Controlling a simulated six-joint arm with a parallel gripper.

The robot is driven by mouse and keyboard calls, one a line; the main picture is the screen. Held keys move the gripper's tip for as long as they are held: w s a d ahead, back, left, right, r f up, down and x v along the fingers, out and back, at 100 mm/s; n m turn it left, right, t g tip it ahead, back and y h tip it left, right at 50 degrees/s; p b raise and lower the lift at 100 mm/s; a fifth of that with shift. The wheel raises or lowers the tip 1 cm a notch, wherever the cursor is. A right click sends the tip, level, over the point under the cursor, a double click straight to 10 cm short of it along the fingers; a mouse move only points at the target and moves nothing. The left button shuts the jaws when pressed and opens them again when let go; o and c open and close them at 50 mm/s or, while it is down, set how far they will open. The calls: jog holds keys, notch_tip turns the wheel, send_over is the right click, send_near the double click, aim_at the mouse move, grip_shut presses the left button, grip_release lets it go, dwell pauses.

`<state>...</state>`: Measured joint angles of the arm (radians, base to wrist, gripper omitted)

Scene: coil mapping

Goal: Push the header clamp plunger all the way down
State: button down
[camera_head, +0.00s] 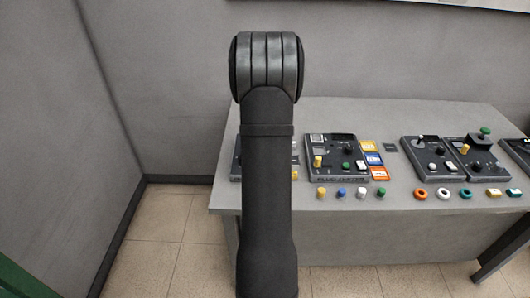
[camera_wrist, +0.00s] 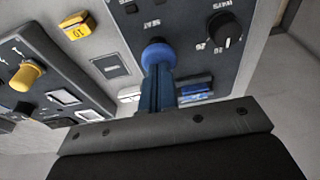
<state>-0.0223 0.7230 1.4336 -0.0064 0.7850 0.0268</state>
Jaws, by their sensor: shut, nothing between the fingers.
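A blue round knob (camera_wrist: 157,50), which looks like the plunger top, stands at the edge of a dark panel (camera_wrist: 190,60) in the wrist view. My gripper (camera_wrist: 158,72) is shut and empty. Its narrow fingers reach up to the blue knob and overlap its lower part. I cannot tell whether they touch it or how far down the knob is. In the head view my arm stands in front of a dark panel (camera_head: 236,160) at the table's left, so the knob and gripper are hidden there.
The wrist view also shows a black dial (camera_wrist: 225,28), a yellow tile (camera_wrist: 77,25) and a panel with a yellow knob (camera_wrist: 27,75). In the head view, further panels (camera_head: 320,172) and small coloured parts (camera_head: 341,193) stand right of my arm on the grey table (camera_head: 300,204).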

jog(key=shift+f, duration=0.85)
dwell(0.4)
jog(key=shift+r, duration=4.2)
